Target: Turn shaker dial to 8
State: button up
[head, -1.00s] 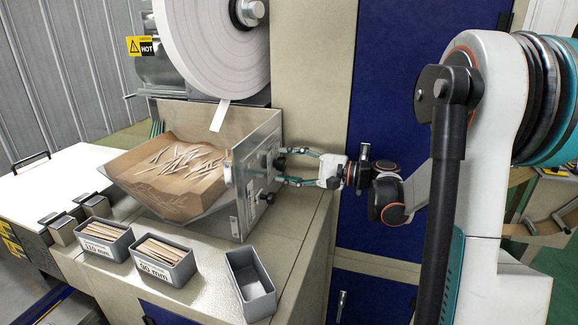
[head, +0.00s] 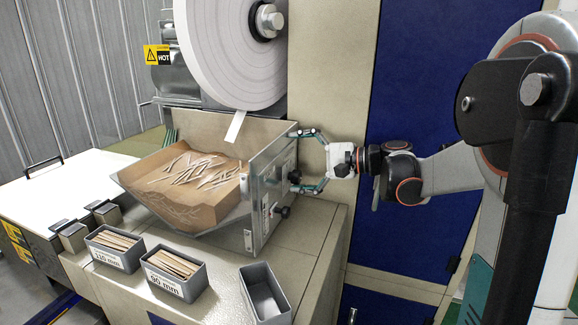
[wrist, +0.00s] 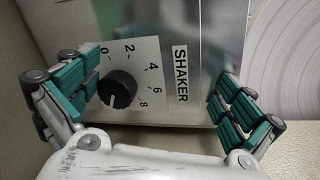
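The shaker dial is a round black knob (wrist: 117,88) on a metal plate in the wrist view. Its white scale reads 0, 2, 4, 6, 8, with a SHAKER label (wrist: 180,76) beside it. A small light mark shows near the knob's lower edge, away from the 0 and 2; the exact setting is hard to read. My gripper (wrist: 152,96) is open, one green-padded finger left of the knob and one far to its right, touching neither. In the head view, my gripper (head: 306,161) faces the side panel of the stick hopper (head: 262,195).
A black knob (head: 282,212) sits low on the panel, below my gripper. Two grey bins with sticks (head: 172,273) and an empty grey bin (head: 264,296) stand on the ledge in front. A large white roll (head: 225,45) hangs above the hopper.

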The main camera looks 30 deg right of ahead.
jog(key=shift+m+t+y, duration=0.3)
jog(key=shift+t+y, duration=0.1)
jog(key=shift+t, duration=0.4)
jog(key=r, duration=0.1)
jog(key=d+r, duration=0.1)
jog(key=r, duration=0.3)
jog(key=shift+w+d+r, duration=0.2)
jog(key=shift+w, duration=0.05)
jog(key=shift+g+h, duration=0.5)
jog(key=shift+g, duration=0.2)
jog(key=f, duration=0.4)
jog(key=shift+s+a+f, duration=0.2)
jog(key=shift+s+a, duration=0.15)
jog(key=v, duration=0.2)
jog(key=shift+s+r, duration=0.2)
jog(key=shift+s, duration=0.2)
jog(key=c, duration=0.5)
jog(key=shift+s+f, duration=0.1)
jog(key=shift+s, duration=0.1)
jog(key=shift+c, duration=1.1)
jog(key=shift+w+f, duration=0.1)
jog(key=shift+f, duration=0.1)
jog(key=f+v, duration=0.2)
jog(key=v, duration=1)
jog(key=shift+s+d+f+n, duration=0.2)
jog(key=shift+s+n, duration=0.1)
jog(key=shift+n, duration=0.1)
